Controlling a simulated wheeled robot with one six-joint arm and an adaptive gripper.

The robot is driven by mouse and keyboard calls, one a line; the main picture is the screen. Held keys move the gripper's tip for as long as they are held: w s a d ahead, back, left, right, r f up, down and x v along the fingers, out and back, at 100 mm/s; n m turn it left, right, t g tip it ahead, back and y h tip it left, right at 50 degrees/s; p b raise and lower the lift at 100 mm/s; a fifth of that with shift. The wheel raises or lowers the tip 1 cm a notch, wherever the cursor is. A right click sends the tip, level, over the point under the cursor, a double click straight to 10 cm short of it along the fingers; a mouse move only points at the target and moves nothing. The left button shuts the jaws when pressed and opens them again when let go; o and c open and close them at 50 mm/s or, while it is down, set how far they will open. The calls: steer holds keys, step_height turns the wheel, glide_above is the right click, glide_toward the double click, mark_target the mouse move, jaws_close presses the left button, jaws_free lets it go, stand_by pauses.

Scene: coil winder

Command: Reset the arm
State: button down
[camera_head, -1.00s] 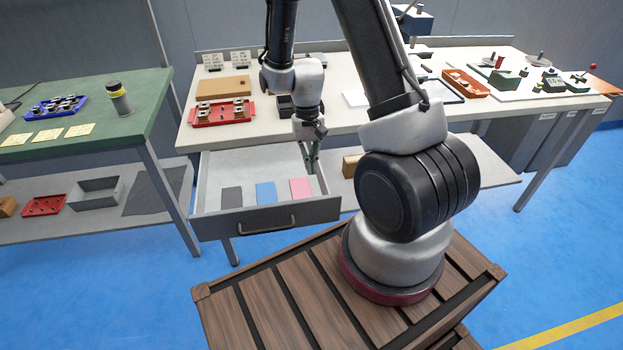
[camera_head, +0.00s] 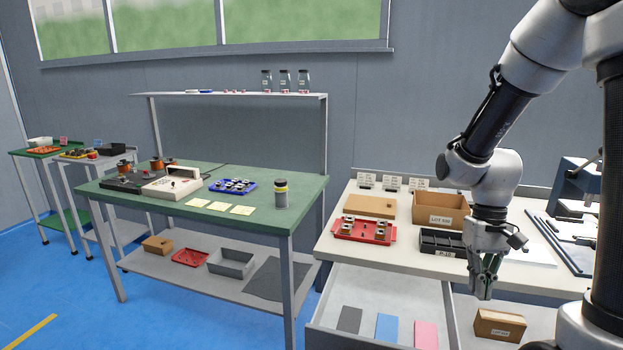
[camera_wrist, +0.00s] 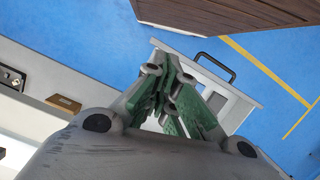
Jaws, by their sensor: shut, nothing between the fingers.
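My gripper (camera_head: 486,282) hangs pointing down at the right of the head view, in front of the white table (camera_head: 400,256) and beside the right side of the open drawer (camera_head: 372,287). Its fingers are shut and empty. In the wrist view, the green-padded fingers (camera_wrist: 172,100) point toward the drawer front with its black handle (camera_wrist: 214,66). Part of the drawer is hidden behind the fingers there. My arm comes down from the upper right of the head view, bent at the elbow.
The drawer holds grey, blue (camera_head: 387,328) and pink (camera_head: 426,334) pads. A red tray (camera_head: 363,238), a black divided box (camera_head: 440,243) and a LOT box (camera_head: 440,211) stand on the table. A carton (camera_head: 499,325) is below. A green bench (camera_head: 240,222) stands left.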

steer(key=s+r+t, duration=0.3)
steer(key=s+r, duration=0.1)
steer(key=r, duration=0.4)
steer(key=s+d+r+n+t, duration=0.1)
steer(key=s+r+t, duration=0.3)
steer(key=r, duration=0.5)
steer(key=shift+s+r, duration=0.15)
steer(key=shift+s, duration=0.6)
